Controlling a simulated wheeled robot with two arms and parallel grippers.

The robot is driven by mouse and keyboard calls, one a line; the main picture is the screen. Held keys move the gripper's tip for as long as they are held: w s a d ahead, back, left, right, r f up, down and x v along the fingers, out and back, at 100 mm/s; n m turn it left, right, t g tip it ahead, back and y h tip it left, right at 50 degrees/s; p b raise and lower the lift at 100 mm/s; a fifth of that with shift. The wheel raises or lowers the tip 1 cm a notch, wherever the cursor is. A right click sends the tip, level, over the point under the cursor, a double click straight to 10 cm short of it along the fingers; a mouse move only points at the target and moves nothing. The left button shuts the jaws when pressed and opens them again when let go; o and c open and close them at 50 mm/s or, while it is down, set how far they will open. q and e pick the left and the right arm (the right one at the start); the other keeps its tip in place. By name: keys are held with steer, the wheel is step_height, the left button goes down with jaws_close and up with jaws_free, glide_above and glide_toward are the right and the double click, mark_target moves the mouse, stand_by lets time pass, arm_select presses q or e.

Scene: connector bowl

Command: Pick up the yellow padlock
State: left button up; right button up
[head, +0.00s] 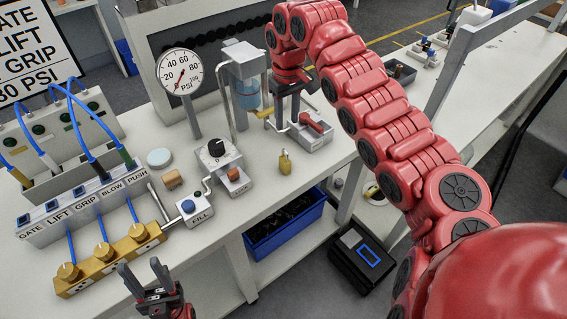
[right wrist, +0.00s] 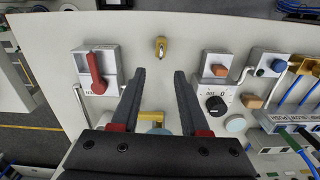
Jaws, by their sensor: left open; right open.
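The yellow padlock (head: 285,162) stands on the white bench near its front edge, right of the black-dial box. In the right wrist view the padlock (right wrist: 161,47) is beyond the fingertips, roughly centred between them, and apart from both. My right gripper (right wrist: 159,77) is open and empty. In the head view my right gripper (head: 285,110) hangs at the end of the red arm, above the bench behind the padlock. My left gripper (head: 143,268) is open and empty in front of the bench at lower left.
The red-lever box (head: 316,134) is right of the padlock and the black-dial box (head: 219,160) is left. A pressure gauge (head: 180,73) and a clear cylinder (head: 247,92) stand behind. A blue bin (head: 287,232) is below the bench. Bench surface around the padlock is clear.

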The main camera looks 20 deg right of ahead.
steer(key=p, duration=0.2)
glide_above(285, 150)
step_height(285, 150, down, 8)
steer(key=shift+s+d+r, duration=0.15)
steer(key=shift+r, duration=0.1)
steer(key=shift+f+p, duration=0.5)
steer(key=shift+f, duration=0.15)
step_height(285, 150, down, 4)
steer(key=shift+r+p, duration=0.1)
steer(key=shift+p, duration=0.65)
steer(key=shift+w, duration=0.2)
jaws_close()
